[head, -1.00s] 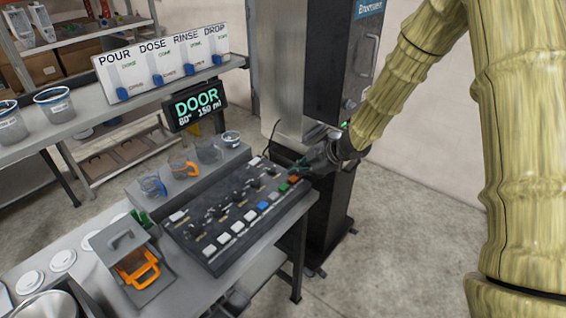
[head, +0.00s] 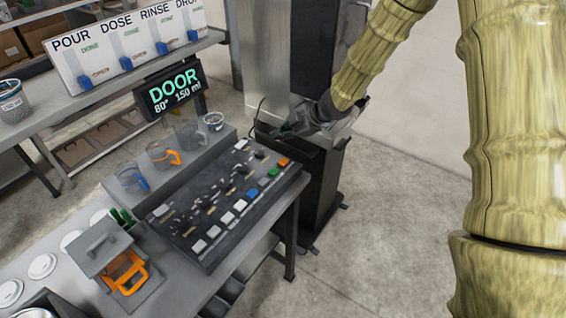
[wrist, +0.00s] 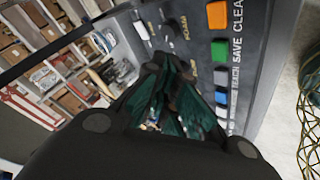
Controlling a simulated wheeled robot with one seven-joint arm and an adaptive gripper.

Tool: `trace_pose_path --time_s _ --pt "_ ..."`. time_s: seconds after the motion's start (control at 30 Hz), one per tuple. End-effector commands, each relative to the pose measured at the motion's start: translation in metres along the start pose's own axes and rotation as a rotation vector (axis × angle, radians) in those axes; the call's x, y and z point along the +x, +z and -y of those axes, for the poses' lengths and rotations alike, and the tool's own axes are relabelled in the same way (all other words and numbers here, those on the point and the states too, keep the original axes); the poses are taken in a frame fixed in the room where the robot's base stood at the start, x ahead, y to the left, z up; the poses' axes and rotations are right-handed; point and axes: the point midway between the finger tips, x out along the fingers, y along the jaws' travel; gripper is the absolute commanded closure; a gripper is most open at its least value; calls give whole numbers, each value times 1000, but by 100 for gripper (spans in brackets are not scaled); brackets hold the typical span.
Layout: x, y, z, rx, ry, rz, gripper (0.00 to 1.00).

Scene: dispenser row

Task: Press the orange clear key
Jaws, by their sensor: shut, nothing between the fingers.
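The orange clear key (head: 284,162) sits at the far right end of the front key row on the dark control panel (head: 190,222). In the wrist view the orange key (wrist: 217,15) is at the top, beside lettering that reads "CLEA", cut off by the frame edge. My gripper (head: 279,132) is shut and empty, above the panel's far right end and apart from the orange key in the picture. In the wrist view my gripper's teal fingers (wrist: 166,66) point at the panel left of and below the orange key. I cannot tell its exact height.
A green key (head: 273,172) and a grey key (head: 263,183) sit close to the orange key. Knobs fill the panel's middle. The lit DOOR display (head: 172,88) and several cups stand behind it. A tall dark machine (head: 325,185) stands right of the panel.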

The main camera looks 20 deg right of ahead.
Motion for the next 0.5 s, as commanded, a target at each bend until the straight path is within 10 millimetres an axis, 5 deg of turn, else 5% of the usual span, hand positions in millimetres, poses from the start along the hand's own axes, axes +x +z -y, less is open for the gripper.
trace_pose_path --time_s 0.5 --pt "38 31 28 3 1 1 100"
